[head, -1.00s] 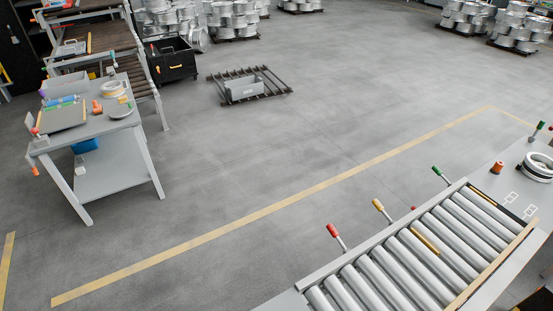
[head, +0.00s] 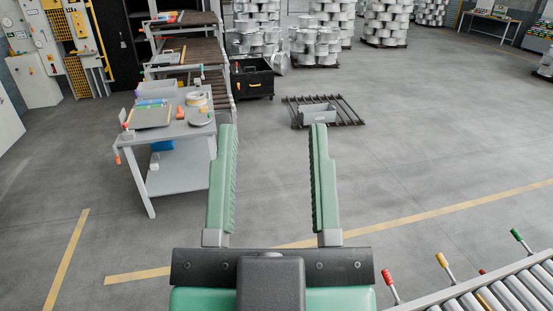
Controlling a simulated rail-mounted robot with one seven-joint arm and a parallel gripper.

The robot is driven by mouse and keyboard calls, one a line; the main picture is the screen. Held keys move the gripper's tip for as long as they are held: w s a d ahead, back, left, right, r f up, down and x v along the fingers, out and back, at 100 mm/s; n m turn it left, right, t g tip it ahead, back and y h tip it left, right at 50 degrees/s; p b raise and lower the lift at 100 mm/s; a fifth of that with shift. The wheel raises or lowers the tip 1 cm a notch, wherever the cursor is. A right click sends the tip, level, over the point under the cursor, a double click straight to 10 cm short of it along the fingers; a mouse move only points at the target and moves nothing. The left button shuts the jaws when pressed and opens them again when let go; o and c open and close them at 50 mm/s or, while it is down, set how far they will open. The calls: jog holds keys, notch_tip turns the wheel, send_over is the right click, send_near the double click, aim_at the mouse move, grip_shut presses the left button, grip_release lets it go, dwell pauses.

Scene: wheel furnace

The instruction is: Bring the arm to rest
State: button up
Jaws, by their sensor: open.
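My gripper (head: 276,132) is in the lower middle of the head view, pointing away from me. Its two long green fingers stand wide apart, with only floor and a distant rack between them. It is open and empty. The dark palm plate and green body behind it show at the bottom edge. The rest of my arm is out of view.
A grey worktable (head: 178,133) with tools stands left of my gripper. A roller conveyor (head: 500,291) with coloured levers is at the lower right. A low rack (head: 345,111) lies on the floor beyond. Wheel stacks (head: 318,46) stand at the back. The middle floor is clear.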

notch_tip(320, 180, up, 9)
jog(key=p, duration=0.9)
jog(key=shift+r, duration=0.2)
jog(key=shift+o, duration=0.2)
jog(key=shift+w, duration=0.1)
